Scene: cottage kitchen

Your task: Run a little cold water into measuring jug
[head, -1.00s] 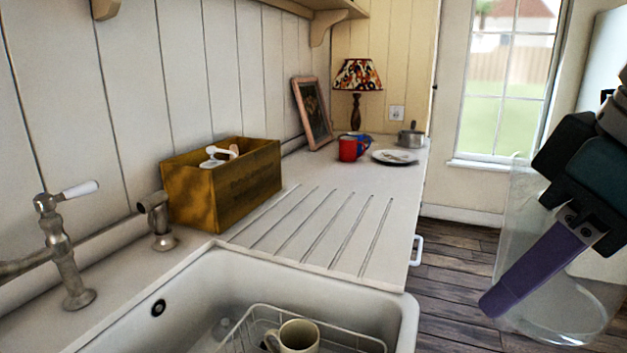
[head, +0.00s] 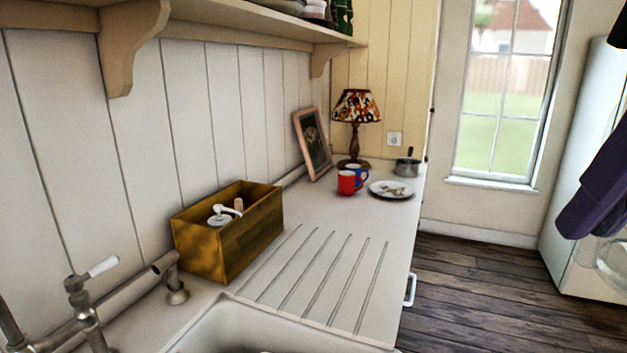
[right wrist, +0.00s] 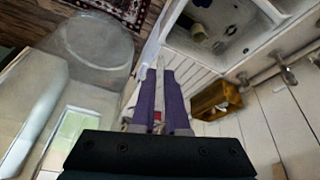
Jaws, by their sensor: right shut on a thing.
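The clear measuring jug (head: 612,262) is only partly in the head view, at the right edge. In the right wrist view the jug (right wrist: 95,42) is at upper left and looks see-through. My right gripper (head: 577,222), with purple fingers, is shut on it; the fingers (right wrist: 160,82) also show in the right wrist view, the jug beside them. The metal tap (head: 88,312) with a white lever (head: 103,266) stands at the lower left, far from the jug. The white sink (head: 235,325) is mostly cut off below; the right wrist view shows its basin (right wrist: 232,50). My left gripper is out of view.
A wooden box (head: 235,240) stands behind the sink beside a short metal fitting (head: 175,288). The grooved drainer (head: 320,275) is bare. A red mug (head: 346,182), plate (head: 380,192), pan (head: 407,166) and lamp (head: 355,125) are at the counter's far end. A shelf (head: 230,25) overhangs.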

